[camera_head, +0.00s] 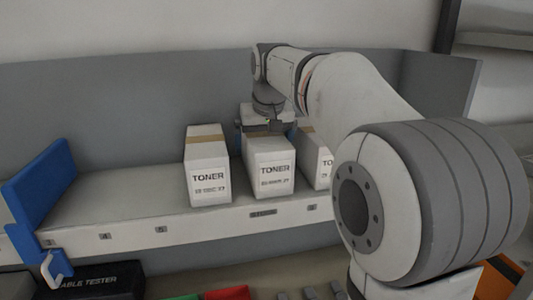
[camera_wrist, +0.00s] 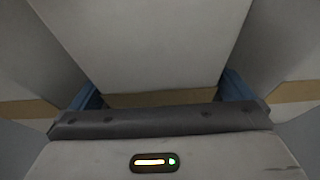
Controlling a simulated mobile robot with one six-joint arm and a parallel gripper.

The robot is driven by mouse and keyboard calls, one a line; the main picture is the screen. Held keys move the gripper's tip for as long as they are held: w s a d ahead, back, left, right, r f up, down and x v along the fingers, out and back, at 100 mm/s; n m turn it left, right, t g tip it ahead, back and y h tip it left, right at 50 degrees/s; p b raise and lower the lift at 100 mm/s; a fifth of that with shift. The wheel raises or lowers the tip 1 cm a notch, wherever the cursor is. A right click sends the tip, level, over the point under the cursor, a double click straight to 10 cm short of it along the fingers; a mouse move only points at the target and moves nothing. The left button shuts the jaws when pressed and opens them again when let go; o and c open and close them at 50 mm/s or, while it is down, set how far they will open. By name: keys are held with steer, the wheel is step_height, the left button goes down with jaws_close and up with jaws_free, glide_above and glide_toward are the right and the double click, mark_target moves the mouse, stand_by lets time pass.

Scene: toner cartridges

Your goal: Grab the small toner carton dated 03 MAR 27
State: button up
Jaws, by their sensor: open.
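Three white cartons marked TONER stand upright side by side on a shelf in the head view: a left one (camera_head: 208,165), a middle one (camera_head: 271,160) and a right one (camera_head: 322,162) partly hidden by my arm. Their small date print is too blurred to read, so I cannot tell which is dated 03 MAR 27. My gripper (camera_head: 266,126) is at the top of the middle carton. In the wrist view its blue fingers (camera_wrist: 162,92) are apart, with a carton (camera_wrist: 145,40) between them. I cannot tell whether they touch it.
The pale shelf (camera_head: 130,205) has numbered labels on its front edge and free room left of the cartons. A blue bracket (camera_head: 40,195) stands at its left end. A grey panel (camera_head: 90,110) rises behind. Neighbouring cartons (camera_wrist: 290,60) stand close on both sides.

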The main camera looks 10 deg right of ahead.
steer(key=shift+c, duration=0.2)
steer(key=c, duration=1.5)
steer(key=shift+r, duration=0.1)
steer(key=shift+c, duration=0.3)
steer(key=shift+r, duration=0.1)
